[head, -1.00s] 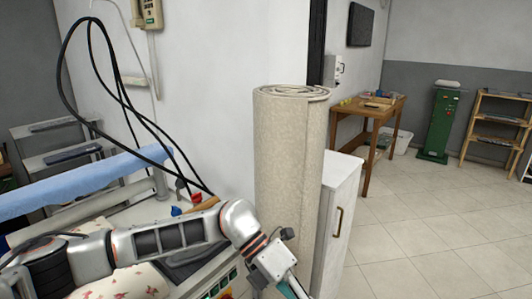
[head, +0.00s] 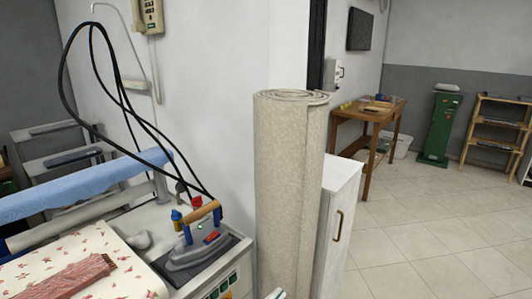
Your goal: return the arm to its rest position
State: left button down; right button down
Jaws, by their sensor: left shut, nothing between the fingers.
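Only a small tip of my left gripper (head: 275,294) shows, at the bottom edge of the head view, just in front of the foot of the rolled carpet. It is shut and holds nothing. The rest of my left arm is below the picture. My right gripper is not in view.
A tall beige rolled carpet (head: 288,180) stands upright beside a white cabinet (head: 338,215). To the left, an iron (head: 198,245) with a wooden handle rests on a dark pad on the pressing table, near a floral cloth (head: 90,255). Tiled floor (head: 430,240) is clear at right.

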pick_arm(q)
jog(key=s+a+f+n+g+y, duration=0.1)
jog(key=s+a+f+n+y, duration=0.2)
jog(key=s+a+f, duration=0.2)
jog(key=s+a+f+n+g+y, duration=0.2)
jog(key=s+a+f, duration=0.4)
jog(key=a+f, duration=0.3)
jog(key=s+a+f+n+g+y, duration=0.2)
jog(key=s+a+f+n+y, duration=0.3)
jog(key=a+f, duration=0.3)
notch_tip(320, 180, down, 4)
jog(key=shift+s+r+y, duration=0.1)
jog(key=shift+s+y, duration=0.15)
jog(key=shift+y, duration=0.25)
